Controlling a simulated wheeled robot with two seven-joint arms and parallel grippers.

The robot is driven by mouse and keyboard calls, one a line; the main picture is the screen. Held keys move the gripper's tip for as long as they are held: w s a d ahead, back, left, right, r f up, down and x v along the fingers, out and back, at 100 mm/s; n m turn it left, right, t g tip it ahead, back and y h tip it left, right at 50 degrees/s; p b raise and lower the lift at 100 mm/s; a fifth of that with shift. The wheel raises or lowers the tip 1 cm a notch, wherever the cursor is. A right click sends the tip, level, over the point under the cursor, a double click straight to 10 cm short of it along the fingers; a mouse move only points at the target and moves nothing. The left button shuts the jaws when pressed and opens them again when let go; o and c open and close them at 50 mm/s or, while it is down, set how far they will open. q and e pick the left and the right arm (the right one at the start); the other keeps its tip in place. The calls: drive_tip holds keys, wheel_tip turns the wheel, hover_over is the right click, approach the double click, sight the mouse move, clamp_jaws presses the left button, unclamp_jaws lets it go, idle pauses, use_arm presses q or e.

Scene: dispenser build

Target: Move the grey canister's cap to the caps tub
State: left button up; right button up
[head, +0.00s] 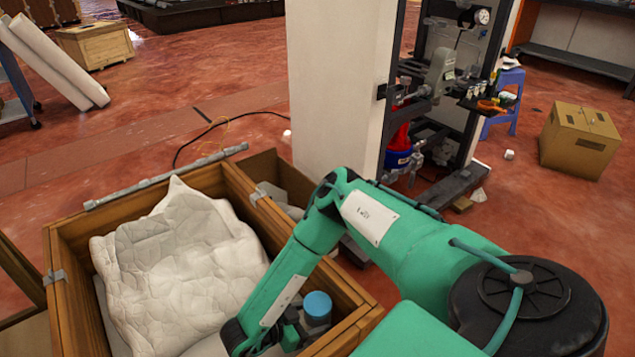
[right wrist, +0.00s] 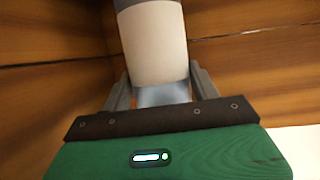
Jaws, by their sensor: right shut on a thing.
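My right gripper (head: 292,333) is low inside the wooden crate, at its front right corner. A grey canister (head: 317,320) with a round blue top (head: 317,304) stands out beside the fingers in the head view. In the right wrist view, a pale grey cylinder (right wrist: 155,45) with a darker band at the picture's top sits between the two fingers (right wrist: 163,92). The fingers are shut on it, near a shiny bluish-grey part. I take this to be the canister; its far end is cut off. I cannot make out a caps tub. My left gripper is not in view.
The wooden crate (head: 347,296) has tall walls around my gripper. White quilted padding (head: 185,265) fills much of it. A white pillar (head: 340,85) and a dark rack with red and blue equipment (head: 400,145) stand behind. A cardboard box (head: 580,140) is at right.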

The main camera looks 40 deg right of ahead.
drive_tip(key=c, duration=0.3)
drive_tip(key=shift+c, duration=0.2)
drive_tip(key=shift+r, duration=0.2)
